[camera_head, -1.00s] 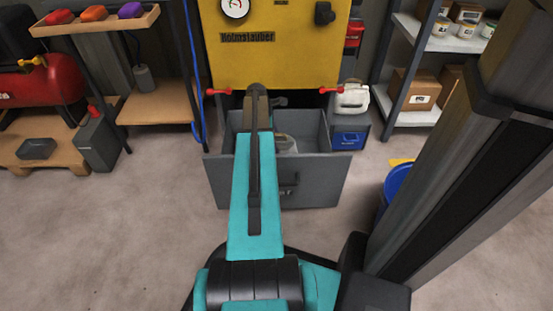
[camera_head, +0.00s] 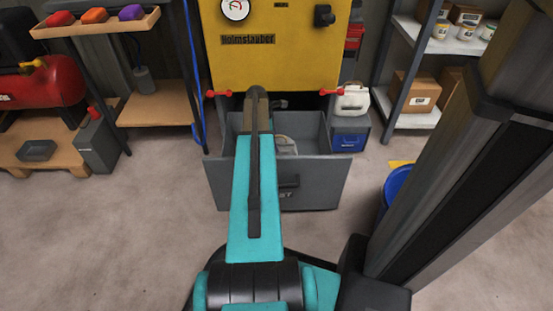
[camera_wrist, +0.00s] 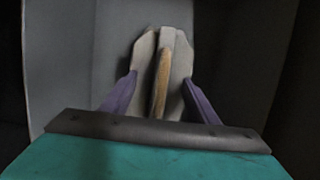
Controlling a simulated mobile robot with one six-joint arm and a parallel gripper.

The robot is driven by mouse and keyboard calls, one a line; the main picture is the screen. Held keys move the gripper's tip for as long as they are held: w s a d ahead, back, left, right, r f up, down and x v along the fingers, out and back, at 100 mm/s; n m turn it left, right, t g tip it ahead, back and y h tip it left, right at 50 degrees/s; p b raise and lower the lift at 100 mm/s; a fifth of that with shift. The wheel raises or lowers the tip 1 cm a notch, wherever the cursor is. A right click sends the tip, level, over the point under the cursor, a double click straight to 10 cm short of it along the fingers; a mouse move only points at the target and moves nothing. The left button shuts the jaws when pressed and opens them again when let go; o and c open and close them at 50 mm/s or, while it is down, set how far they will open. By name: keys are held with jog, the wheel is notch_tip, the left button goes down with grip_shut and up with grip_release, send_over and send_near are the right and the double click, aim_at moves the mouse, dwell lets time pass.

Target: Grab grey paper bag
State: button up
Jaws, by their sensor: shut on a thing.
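The grey paper bag (camera_wrist: 178,55) is in the wrist view, upright between my two purple fingers, with a tan strip along its near side. My gripper (camera_wrist: 160,79) is shut on it, one finger at each side. Around them are the dark grey walls of an open drawer (camera_head: 240,183). In the head view a small pale part of the bag (camera_head: 287,145) shows in the drawer, just right of my arm. My arm hides the rest of it and my gripper there.
The yellow machine (camera_head: 280,60) stands over the drawer, with red knobs at its lower corners. A white canister (camera_head: 352,100) and a blue box (camera_head: 349,139) are right of the drawer. A grey can (camera_head: 97,148) stands left. The floor in front is clear.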

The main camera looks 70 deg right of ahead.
grip_shut()
jog(key=shift+r, duration=0.15)
jog(key=shift+r+p, duration=2.3)
jog(key=shift+r, duration=2.65)
jog(key=shift+r, duration=0.1)
